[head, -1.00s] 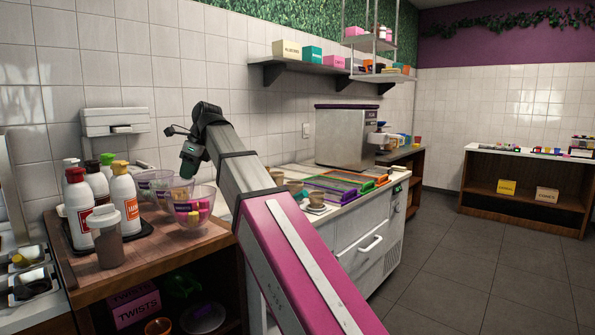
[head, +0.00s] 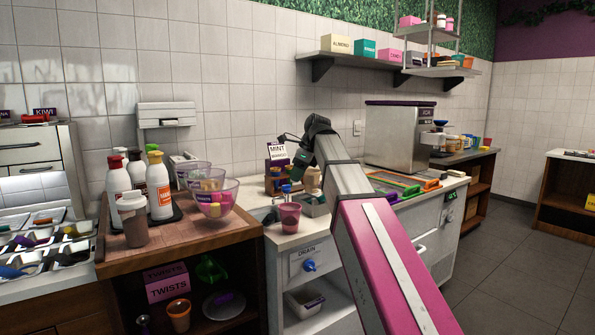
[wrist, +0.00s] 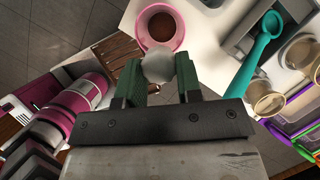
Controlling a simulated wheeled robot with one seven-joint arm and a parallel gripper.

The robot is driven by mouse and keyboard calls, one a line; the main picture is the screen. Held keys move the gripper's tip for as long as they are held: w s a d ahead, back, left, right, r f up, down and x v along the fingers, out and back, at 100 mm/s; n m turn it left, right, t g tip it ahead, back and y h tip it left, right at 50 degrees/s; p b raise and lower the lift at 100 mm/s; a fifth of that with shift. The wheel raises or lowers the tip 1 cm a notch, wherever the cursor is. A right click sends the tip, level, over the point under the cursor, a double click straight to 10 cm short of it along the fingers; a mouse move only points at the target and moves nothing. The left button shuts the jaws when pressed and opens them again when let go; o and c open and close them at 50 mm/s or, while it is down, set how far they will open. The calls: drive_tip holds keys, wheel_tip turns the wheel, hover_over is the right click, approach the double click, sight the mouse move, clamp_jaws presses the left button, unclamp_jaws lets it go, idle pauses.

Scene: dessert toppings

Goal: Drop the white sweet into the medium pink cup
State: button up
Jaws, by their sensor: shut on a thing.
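My gripper (wrist: 158,88) is shut on the white sweet (wrist: 158,66), a pale rounded lump between its green fingertips in the wrist view. A pink cup (wrist: 178,42) with brown contents lies just beyond the sweet in that view, and the sweet overlaps its near rim. In the head view a pink cup (head: 289,218) stands upright on the white counter, to the right of the wooden cabinet. My gripper (head: 299,158) is above and slightly right of it there, and the sweet cannot be made out in that view.
Glass bowls (head: 216,199) with colourful pieces and several sauce bottles (head: 159,186) stand on the wooden cabinet at left. A teal spoon (wrist: 258,50) and small tan cups (wrist: 267,97) lie to the right in the wrist view.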

drive_tip(key=shift+f, duration=2.15)
drive_tip(key=o, duration=0.8)
drive_tip(key=v, duration=1)
drive_tip(key=shift+r, duration=0.4)
drive_tip(key=shift+d, duration=0.15)
